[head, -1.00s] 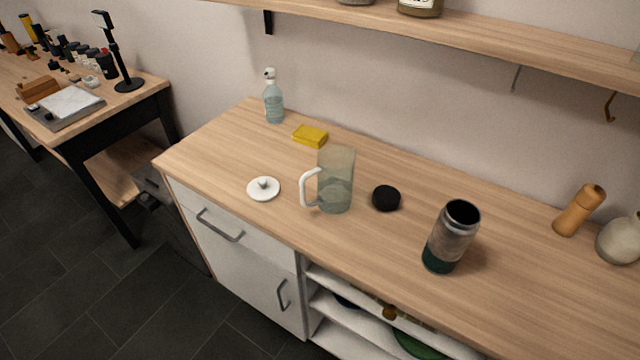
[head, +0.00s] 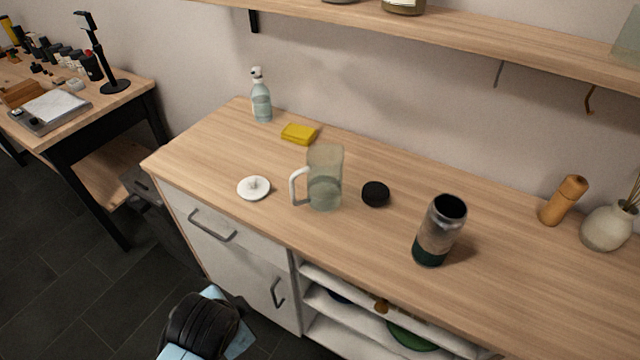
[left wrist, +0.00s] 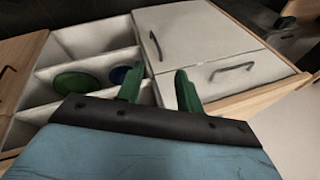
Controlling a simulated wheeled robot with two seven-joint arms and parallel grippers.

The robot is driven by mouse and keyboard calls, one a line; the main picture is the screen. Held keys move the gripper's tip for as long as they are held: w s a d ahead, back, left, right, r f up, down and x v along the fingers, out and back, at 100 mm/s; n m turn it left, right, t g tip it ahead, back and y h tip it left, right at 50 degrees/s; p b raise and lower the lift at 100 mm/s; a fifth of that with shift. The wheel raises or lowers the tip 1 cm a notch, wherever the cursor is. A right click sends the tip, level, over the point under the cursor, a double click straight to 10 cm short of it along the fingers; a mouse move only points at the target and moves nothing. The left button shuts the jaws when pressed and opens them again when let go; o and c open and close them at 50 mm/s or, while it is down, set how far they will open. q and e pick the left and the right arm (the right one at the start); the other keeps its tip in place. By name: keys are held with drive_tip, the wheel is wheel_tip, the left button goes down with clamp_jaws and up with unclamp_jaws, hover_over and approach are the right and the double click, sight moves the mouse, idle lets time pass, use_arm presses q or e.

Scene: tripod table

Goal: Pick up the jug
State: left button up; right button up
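The jug (head: 325,178) is clear greenish glass with a white handle on its left side. It stands upright on the wooden counter (head: 225,145). A white round lid with a knob (head: 253,188) lies to its left, and a black round cap (head: 375,194) lies to its right. Part of my left arm shows at the bottom of the head view, in front of the cabinet and below the counter top. My left gripper (left wrist: 158,88) shows in the left wrist view with its two green fingers apart and nothing between them. The jug is not in that view. My right gripper is not in view.
A steel flask with a dark green base (head: 439,230) stands right of the jug. A yellow sponge (head: 298,134) and spray bottle (head: 261,96) stand behind. A wooden mill (head: 563,200) and vase (head: 607,226) are at right. A shelf (head: 440,30) runs above.

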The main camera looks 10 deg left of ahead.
use_arm(q)
drive_tip(key=w+d+r+m+t+y, duration=0.2)
drive_tip(key=w+d+r+m, duration=0.1)
drive_tip(key=w+m, duration=0.3)
drive_tip(key=w+d+r+m+t+y, duration=0.1)
drive_tip(key=w+d+r+m+y, duration=0.15)
drive_tip(key=w+m, duration=0.3)
drive_tip(key=m+t+y, duration=0.1)
drive_tip(key=m+t, duration=0.3)
drive_tip(key=m, duration=0.6)
approach(293, 189)
drive_tip(key=b+x, duration=0.2)
drive_tip(key=x, duration=1)
drive_tip(key=shift+w+a+f+b, duration=0.1)
drive_tip(key=shift+f+b, duration=0.1)
drive_tip(key=shift+b, duration=0.1)
clamp_jaws()
drive_tip(key=shift+r, duration=0.1)
